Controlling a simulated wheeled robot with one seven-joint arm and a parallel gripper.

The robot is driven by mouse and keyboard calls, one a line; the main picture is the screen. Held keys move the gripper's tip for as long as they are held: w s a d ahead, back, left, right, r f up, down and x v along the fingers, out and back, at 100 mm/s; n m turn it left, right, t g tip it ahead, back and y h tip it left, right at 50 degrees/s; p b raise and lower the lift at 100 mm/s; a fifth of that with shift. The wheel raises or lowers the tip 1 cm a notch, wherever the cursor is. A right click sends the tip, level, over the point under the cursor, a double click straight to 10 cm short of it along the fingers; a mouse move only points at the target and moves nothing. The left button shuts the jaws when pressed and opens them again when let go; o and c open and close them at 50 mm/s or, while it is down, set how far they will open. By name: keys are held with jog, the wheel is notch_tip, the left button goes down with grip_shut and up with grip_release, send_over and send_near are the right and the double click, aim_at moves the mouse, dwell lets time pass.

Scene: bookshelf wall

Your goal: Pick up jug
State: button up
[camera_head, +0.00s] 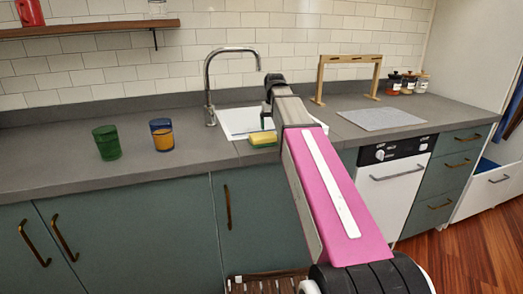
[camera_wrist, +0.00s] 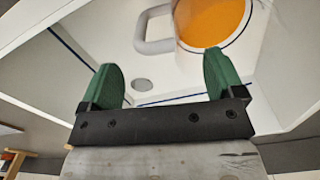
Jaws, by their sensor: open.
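In the wrist view, the jug (camera_wrist: 211,22) has a pale grey handle and rim with orange inside. It is cut off by the top edge and appears to be in the white sink (camera_wrist: 75,60). My gripper (camera_wrist: 162,72) has green fingertips, which are apart with nothing between them. The jug lies beyond the fingertips, with its handle on the left. I cannot tell the exact gap. In the head view, my arm reaches over the sink (camera_head: 229,121); the jug cannot be made out there.
A chrome faucet (camera_head: 210,85) rises behind the sink, left of my arm. A yellow-green sponge (camera_head: 262,139) lies at the sink's front edge. A green cup (camera_head: 107,142) and a blue-and-orange cup (camera_head: 162,135) stand left. A wooden frame (camera_head: 349,62) and jars (camera_head: 408,82) stand right.

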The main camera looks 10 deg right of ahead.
jog(key=shift+s+d+f, duration=0.1)
jog(key=shift+d+f, duration=0.05)
jog(key=shift+f, duration=1.2)
jog(key=shift+s+d+f, duration=0.1)
jog(key=shift+f, duration=1.2)
grip_shut()
